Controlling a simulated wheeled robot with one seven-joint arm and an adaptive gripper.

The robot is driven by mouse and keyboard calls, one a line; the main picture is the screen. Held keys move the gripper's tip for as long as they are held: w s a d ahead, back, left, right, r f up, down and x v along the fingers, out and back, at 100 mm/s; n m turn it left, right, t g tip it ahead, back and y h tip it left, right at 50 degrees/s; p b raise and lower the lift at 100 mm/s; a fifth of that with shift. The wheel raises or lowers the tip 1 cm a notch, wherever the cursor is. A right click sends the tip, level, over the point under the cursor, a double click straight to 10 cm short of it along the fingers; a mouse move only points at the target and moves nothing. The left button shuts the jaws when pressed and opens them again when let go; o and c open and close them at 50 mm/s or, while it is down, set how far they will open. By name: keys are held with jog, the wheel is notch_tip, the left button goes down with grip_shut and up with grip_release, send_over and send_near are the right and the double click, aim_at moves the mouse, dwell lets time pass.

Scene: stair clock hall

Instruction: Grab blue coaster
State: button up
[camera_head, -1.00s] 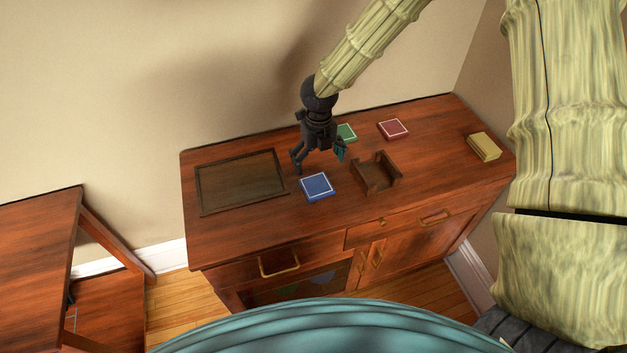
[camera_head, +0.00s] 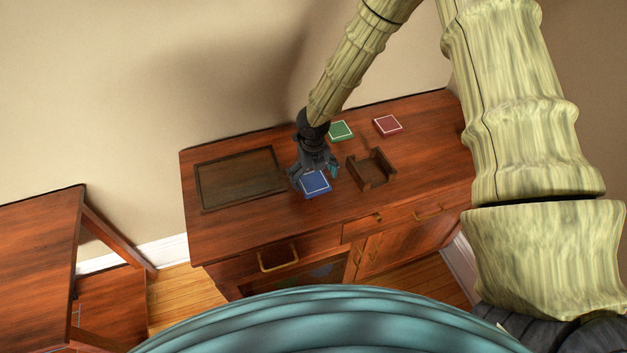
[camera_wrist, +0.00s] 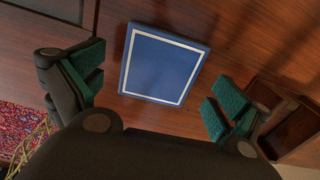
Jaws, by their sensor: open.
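The blue coaster (camera_head: 316,184) is a square with a white border line, lying flat on the wooden cabinet top. In the wrist view the blue coaster (camera_wrist: 161,66) lies ahead of and between the spread fingers. My gripper (camera_head: 314,176) is open and empty just above the coaster, and hides its far part in the head view. In the wrist view my gripper (camera_wrist: 152,92) shows green finger pads on both sides, apart from the coaster.
A wooden holder (camera_head: 372,172) stands close to the right of the coaster. A dark tray (camera_head: 199,187) lies to the left. A green coaster (camera_head: 341,130) and a red coaster (camera_head: 387,124) lie behind. The cabinet's front strip (camera_head: 290,221) is clear.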

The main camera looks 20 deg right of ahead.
jog(key=shift+f, duration=0.55)
jog(key=c, duration=1.1)
jog(key=shift+r, duration=0.15)
